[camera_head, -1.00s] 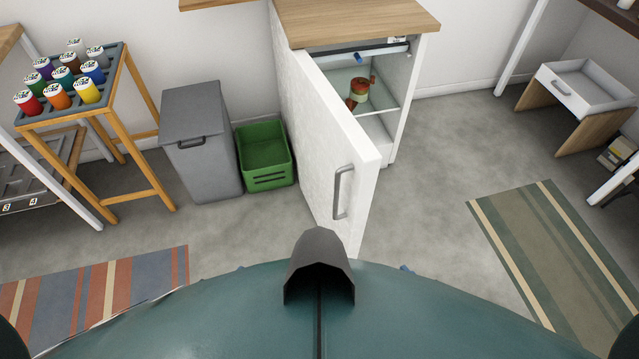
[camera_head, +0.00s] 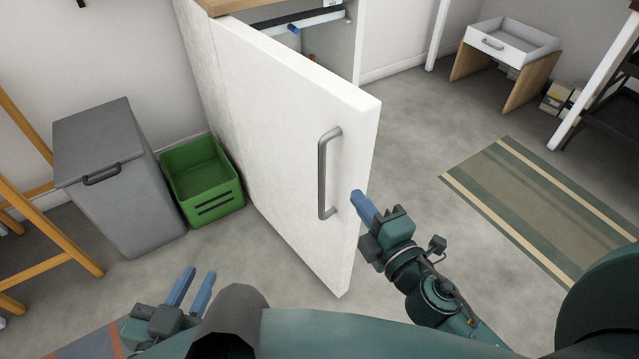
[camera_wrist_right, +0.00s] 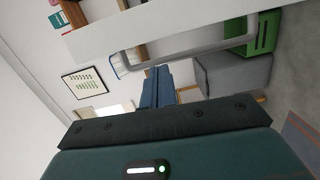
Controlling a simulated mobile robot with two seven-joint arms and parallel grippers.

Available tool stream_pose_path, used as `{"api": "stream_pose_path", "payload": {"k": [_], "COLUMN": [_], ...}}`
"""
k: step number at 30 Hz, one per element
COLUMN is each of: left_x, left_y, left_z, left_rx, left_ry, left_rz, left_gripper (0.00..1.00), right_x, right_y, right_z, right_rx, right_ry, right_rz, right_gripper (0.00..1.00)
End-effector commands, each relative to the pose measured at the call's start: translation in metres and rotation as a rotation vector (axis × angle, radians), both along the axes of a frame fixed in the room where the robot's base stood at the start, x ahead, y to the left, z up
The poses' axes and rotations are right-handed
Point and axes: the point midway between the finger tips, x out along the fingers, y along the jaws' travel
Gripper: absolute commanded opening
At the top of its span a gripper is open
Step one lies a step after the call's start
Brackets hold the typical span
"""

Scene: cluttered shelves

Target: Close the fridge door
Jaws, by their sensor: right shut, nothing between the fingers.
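The white fridge door (camera_head: 275,120) stands open, swung out toward me, with a grey bar handle (camera_head: 323,175) near its free edge. My right gripper (camera_head: 358,197) is shut and empty at the door's free edge, right of the handle. I cannot tell whether its blue fingers touch the door. In the right wrist view the shut fingers (camera_wrist_right: 157,74) point at the handle (camera_wrist_right: 180,48) and the white door (camera_wrist_right: 190,22). My left gripper (camera_head: 198,274) is open and empty, low and left of the door. The fridge interior is mostly hidden behind the door.
A grey bin (camera_head: 120,190) and a green crate (camera_head: 203,185) stand left of the door. A striped rug (camera_head: 540,205) lies to the right, with a small drawer table (camera_head: 510,55) behind it.

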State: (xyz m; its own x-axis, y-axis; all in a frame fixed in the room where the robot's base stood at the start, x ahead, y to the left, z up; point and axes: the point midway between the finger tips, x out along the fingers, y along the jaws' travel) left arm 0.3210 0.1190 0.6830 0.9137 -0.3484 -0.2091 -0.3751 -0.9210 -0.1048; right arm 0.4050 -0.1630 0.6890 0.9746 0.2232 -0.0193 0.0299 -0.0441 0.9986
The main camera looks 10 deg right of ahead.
Motion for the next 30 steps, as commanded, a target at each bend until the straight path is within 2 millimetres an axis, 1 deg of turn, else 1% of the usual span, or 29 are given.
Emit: {"api": "stream_pose_path", "payload": {"k": [1, 5, 8, 18, 22, 25, 30], "left_x": [0.0, 0.0, -0.001, -0.003, -0.004, -0.004, -0.004], "left_y": [-0.001, -0.001, -0.001, 0.001, 0.001, 0.001, 0.001], "left_z": [-0.007, -0.003, -0.001, -0.002, -0.003, -0.003, -0.004], "left_rx": [0.001, 0.003, 0.003, 0.006, 0.007, 0.008, 0.009], "left_ry": [-0.009, -0.012, 0.001, 0.061, 0.071, 0.073, 0.075], "left_rz": [-0.004, -0.006, -0.003, 0.001, 0.001, 0.0, 0.001], "left_gripper": [0.2, 0.2, 0.2, 0.2, 0.2, 0.2, 0.2], "right_x": [0.001, 0.005, 0.015, 0.07, 0.087, 0.094, 0.099], "right_y": [0.001, 0.002, 0.004, 0.017, 0.021, 0.024, 0.024], "right_z": [-0.007, -0.003, -0.001, -0.002, -0.002, -0.003, -0.004], "right_rx": [-0.023, -0.049, -0.049, -0.047, -0.046, -0.045, -0.045], "right_ry": [-0.016, -0.033, -0.034, -0.033, -0.031, -0.03, -0.028], "right_rz": [0.005, 0.01, 0.011, 0.009, 0.009, 0.01, 0.009], "right_gripper": [0.0, 0.0, 0.0, 0.0, 0.0, 0.0, 0.0]}}
